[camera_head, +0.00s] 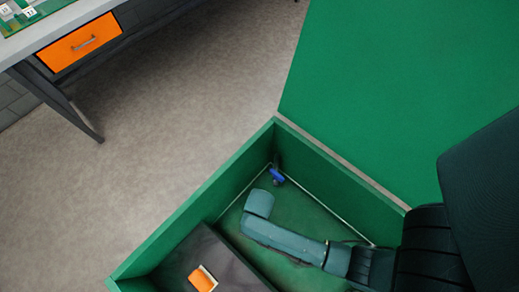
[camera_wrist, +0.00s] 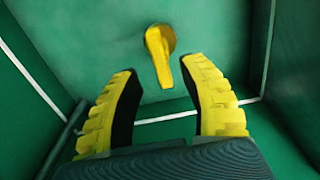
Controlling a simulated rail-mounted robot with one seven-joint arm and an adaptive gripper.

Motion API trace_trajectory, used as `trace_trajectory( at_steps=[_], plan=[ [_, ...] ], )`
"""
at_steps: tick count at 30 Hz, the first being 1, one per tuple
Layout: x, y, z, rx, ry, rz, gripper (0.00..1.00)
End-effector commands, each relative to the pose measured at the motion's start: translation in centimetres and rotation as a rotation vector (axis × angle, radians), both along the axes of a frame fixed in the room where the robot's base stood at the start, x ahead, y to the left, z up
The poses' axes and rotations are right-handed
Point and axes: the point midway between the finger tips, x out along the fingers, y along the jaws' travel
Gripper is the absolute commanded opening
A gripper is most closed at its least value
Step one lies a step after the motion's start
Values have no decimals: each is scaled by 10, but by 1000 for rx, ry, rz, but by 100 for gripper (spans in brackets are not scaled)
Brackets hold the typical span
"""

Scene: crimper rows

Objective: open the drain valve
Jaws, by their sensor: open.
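In the wrist view a yellow valve lever (camera_wrist: 159,56) is mounted on a green wall by a round yellow hub at its upper end. The lever points down and slightly right in the picture. My gripper (camera_wrist: 163,75) is open, with one yellow ribbed finger on either side below the hub. The lever's lower end lies in the picture between the fingertips; no contact shows, and I cannot tell the depth gap. In the head view my arm reaches into a green open-topped box (camera_head: 190,208); my gripper's fingers cannot be made out there.
A small blue object (camera_head: 277,176) sits at the box's inner corner. A dark block (camera_head: 221,265) with an orange item (camera_head: 202,279) stands inside the box. A large green panel (camera_head: 410,80) lies beyond. A table with an orange drawer (camera_head: 80,43) stands upper left, with clear floor between.

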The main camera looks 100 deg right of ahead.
Motion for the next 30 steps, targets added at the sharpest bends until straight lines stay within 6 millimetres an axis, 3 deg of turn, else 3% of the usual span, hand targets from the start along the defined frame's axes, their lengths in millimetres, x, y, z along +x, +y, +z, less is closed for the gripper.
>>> trace_trajectory(
  at_steps=[1, 6, 16, 23, 30],
  plan=[
    [0, 0, -16, 0, 0, 0, 42],
    [0, 0, -36, -1, -1, 0, 42],
    [0, 0, -38, -1, -1, 0, 44],
    [0, 0, -38, -1, -1, 0, 0],
    [0, 0, -39, -1, -1, 0, 0]
  ],
)
